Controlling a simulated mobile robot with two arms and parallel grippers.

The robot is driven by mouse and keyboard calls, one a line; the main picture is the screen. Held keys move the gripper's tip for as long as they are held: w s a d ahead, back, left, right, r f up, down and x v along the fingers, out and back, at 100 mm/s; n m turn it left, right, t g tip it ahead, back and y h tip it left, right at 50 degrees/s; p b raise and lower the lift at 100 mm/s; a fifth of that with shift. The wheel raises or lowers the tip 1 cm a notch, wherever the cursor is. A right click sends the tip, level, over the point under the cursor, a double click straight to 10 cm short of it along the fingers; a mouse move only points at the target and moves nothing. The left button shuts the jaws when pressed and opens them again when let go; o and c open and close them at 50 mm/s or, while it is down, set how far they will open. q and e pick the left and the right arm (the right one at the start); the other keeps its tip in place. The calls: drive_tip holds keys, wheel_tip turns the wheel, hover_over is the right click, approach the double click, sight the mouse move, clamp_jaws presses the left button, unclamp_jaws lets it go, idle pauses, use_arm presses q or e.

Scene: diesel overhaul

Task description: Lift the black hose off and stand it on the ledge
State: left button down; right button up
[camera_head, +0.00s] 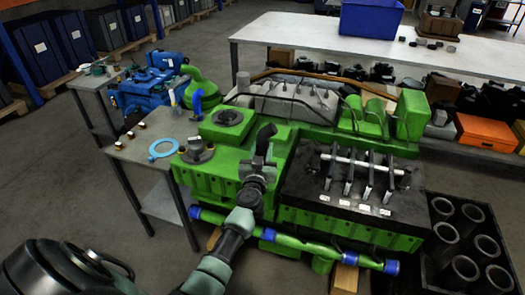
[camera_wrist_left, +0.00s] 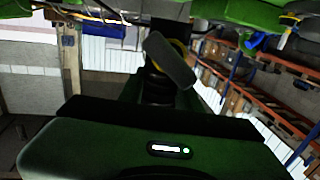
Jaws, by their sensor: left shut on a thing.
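The black hose (camera_head: 265,139) is a short bent tube with its elbow end up, at the front of the green engine (camera_head: 222,177) in the head view. My left gripper (camera_head: 258,170) reaches in from the lower left and is shut on the hose around its lower part. I cannot tell whether the hose's lower end touches the engine. No surface is clearly recognisable as the ledge. My right gripper is not in view.
A grey side table (camera_head: 128,150) at the left holds a blue ring (camera_head: 162,149) and small brass parts. A green pipe with blue ends (camera_head: 290,241) crosses the engine's front. A black crate of cylinders (camera_head: 435,255) stands at the right. A white bench (camera_head: 300,35) is behind.

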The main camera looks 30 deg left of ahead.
use_arm(q)
wheel_tip(320, 180, up, 13)
drive_tip(key=p, duration=0.9)
drive_tip(key=shift+r+p, duration=2.4)
drive_tip(key=shift+p, duration=1.1)
drive_tip(key=shift+f, duration=0.2)
